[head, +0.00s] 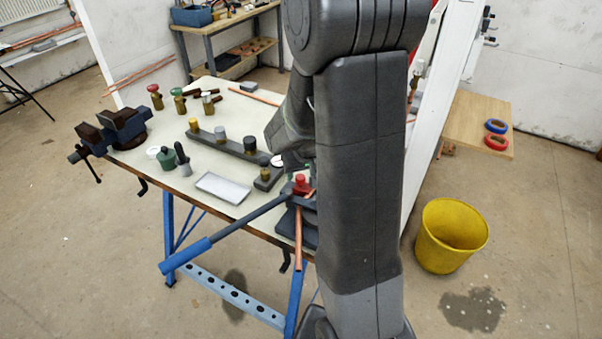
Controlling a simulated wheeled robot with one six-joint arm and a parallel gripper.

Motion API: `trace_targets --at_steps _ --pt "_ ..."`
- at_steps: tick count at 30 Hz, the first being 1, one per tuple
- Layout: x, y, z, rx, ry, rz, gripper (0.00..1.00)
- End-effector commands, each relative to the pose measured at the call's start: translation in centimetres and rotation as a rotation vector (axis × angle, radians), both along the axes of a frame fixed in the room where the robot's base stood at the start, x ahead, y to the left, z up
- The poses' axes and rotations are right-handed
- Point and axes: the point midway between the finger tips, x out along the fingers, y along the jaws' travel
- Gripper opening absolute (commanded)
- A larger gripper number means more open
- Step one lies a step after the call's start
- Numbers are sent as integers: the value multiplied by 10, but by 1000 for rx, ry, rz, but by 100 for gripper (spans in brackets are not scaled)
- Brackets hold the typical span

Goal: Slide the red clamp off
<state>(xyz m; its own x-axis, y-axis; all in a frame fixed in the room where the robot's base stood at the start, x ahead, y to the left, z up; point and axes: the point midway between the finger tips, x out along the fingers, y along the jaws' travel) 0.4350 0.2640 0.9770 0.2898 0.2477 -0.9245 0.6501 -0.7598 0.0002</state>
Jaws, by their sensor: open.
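A small red part, seemingly the red clamp (300,183), sits at the bench's right end, on a dark pipe-bender-like tool (308,227). A copper pipe (298,240) runs down from this tool past the bench edge. My gripper (288,162) is just above and slightly left of the red part, partly hidden behind my arm. Its fingers show poorly; it looks open, with nothing seen in it. I cannot tell whether it touches the clamp. My arm hides the area right of the clamp.
The tool's long blue-ended handle (186,257) sticks out over the bench's front edge. A grey tray (223,187), a dark block with several round pegs (228,144) and a vise (116,129) are on the bench (163,198). A yellow bucket (451,236) stands on the floor at right.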

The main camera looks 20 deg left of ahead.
Motion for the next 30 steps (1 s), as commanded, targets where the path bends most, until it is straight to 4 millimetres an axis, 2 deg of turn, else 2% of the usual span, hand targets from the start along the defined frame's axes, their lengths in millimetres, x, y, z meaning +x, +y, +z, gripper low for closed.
trace_targets --at_steps 6,17,24,25,30 --pt "5 4 -15 -1 1 0 48" --pt "6 5 -18 0 0 -1 48" --pt "6 5 -18 0 0 -1 2" --pt "6 5 -18 0 0 -1 0" --pt "6 8 -19 1 1 0 0"
